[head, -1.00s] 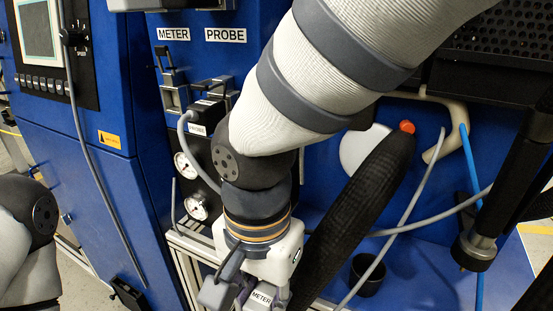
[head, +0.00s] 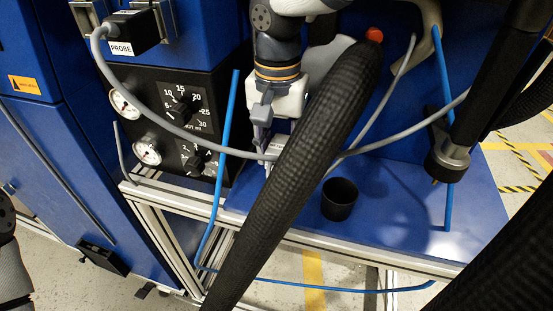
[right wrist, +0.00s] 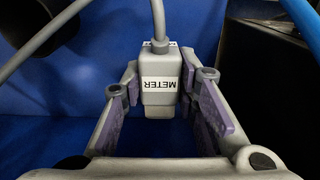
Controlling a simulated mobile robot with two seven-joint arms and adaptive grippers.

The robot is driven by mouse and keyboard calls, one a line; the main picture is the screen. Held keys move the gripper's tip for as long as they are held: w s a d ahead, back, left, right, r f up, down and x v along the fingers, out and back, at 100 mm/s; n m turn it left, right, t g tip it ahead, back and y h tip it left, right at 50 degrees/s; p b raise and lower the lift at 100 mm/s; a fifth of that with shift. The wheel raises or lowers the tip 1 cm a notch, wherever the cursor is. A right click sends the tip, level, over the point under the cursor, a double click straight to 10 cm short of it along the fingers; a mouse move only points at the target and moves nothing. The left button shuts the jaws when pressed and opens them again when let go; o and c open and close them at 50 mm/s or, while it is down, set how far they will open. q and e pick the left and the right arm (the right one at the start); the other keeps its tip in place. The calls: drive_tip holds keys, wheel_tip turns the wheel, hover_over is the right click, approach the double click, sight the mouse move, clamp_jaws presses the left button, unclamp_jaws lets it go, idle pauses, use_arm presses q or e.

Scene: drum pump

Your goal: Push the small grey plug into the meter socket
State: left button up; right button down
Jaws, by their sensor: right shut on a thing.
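The small grey plug with a METER label (right wrist: 160,82) is between the purple-padded fingers of my right gripper (head: 265,135), its grey cable rising from its far end. In the head view the plug (head: 274,150) is partly hidden behind a thick black hose. My right gripper is shut on it, in front of the blue back wall and above the blue shelf, clear of any socket. The latch hardware of the meter socket (head: 88,12) shows only in part at the top left, cut by the frame edge. My left gripper is out of view.
A plug labelled PROBE (head: 130,30) sits right of the meter latch. Below is a black gauge panel (head: 180,110) with dials. The thick black hose (head: 300,170), a blue tube (head: 222,150) and grey cables cross the space. A black cup (head: 339,198) stands on the blue shelf (head: 390,225).

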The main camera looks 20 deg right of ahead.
sight(278, 164)
wheel_tip(278, 164, down, 2)
drive_tip(key=shift+s+f, duration=0.1)
drive_tip(key=shift+f, duration=0.15)
drive_tip(key=shift+w+d+f, duration=0.15)
drive_tip(key=shift+w+f, duration=0.1)
drive_tip(key=shift+f, duration=0.3)
drive_tip(key=shift+s+f, duration=0.1)
drive_tip(key=shift+f, duration=0.1)
drive_tip(key=c, duration=1.2)
unclamp_jaws()
drive_tip(key=shift+f, duration=0.1)
drive_tip(key=shift+c, duration=0.2)
wheel_tip(278, 164, up, 12)
drive_tip(key=shift+r+p, duration=0.15)
drive_tip(key=shift+p, duration=0.15)
